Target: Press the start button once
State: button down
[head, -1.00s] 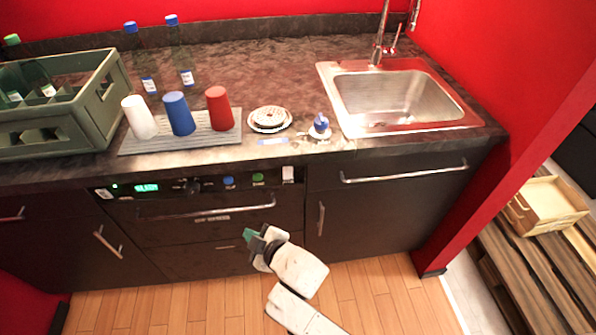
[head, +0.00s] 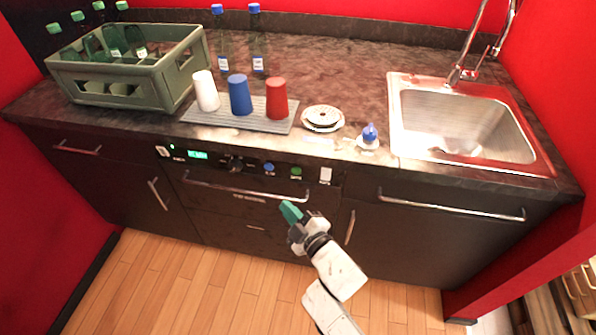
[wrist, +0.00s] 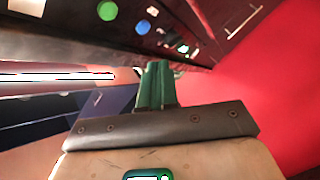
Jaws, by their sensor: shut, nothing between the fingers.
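The black control panel (head: 215,163) on the counter front has a round green button (head: 296,172) and a round blue button (head: 268,169) left of it. The labels are too small to read, so I cannot tell which is start. Both show at the top of the wrist view: the green button (wrist: 107,10) and the blue button (wrist: 142,27). My gripper (head: 290,212) has green fingers, shut and empty. It is below the green button and apart from the panel. The fingers (wrist: 155,85) point toward the panel area in the wrist view.
A long bar handle (head: 240,192) runs under the panel, close to my fingers. A knob (head: 235,164), a lit green display (head: 197,155) and a white switch (head: 325,175) are also on the panel. Cups, a bottle crate (head: 130,80) and a sink (head: 465,120) are above.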

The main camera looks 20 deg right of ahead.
aim_at(296, 171)
jog(key=w+d+p, duration=0.2)
jog(key=w+d, duration=0.3)
jog(key=w, duration=0.2)
jog(key=shift+p, duration=0.4)
jog(key=shift+w+d, duration=0.1)
dwell(1.8)
jog(key=shift+w+d, duration=0.15)
jog(key=shift+w, duration=0.1)
jog(key=shift+w+d, duration=0.2)
jog(key=shift+w, duration=0.1)
dwell(0.8)
jog(key=shift+s, duration=0.1)
jog(key=shift+s+a, duration=0.45)
jog(key=shift+s, duration=0.1)
jog(key=shift+s, duration=0.1)
